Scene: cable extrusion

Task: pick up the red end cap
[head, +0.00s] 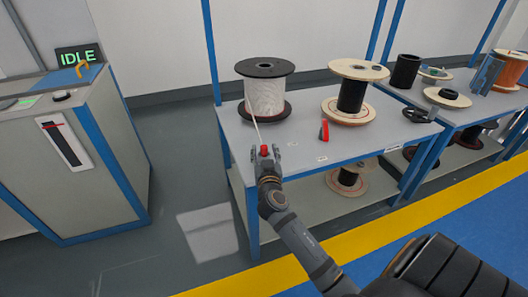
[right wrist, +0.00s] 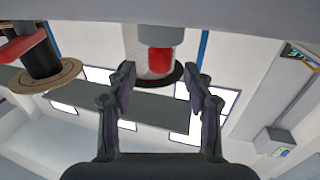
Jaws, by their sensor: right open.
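The red end cap (head: 264,150) sits at the front edge of the near table, at the end of a white cable that runs down from the white-wound spool (head: 265,97). In the right wrist view the red end cap (right wrist: 159,61) is below a pale cylindrical part, roughly centred between my fingers. My right gripper (head: 265,155) is at the cap in the head view, and its fingers (right wrist: 160,76) are spread with clear space on both sides. The cap seems at or just beyond the fingertips; exact depth cannot be told. My left gripper is out of view.
A small red object (head: 324,131) stands on the table to the right. A black-wound spool (head: 352,92) is behind it. More spools stand on the right table (head: 468,106) and lower shelf. A grey machine (head: 85,150) with an IDLE sign (head: 78,57) is at left.

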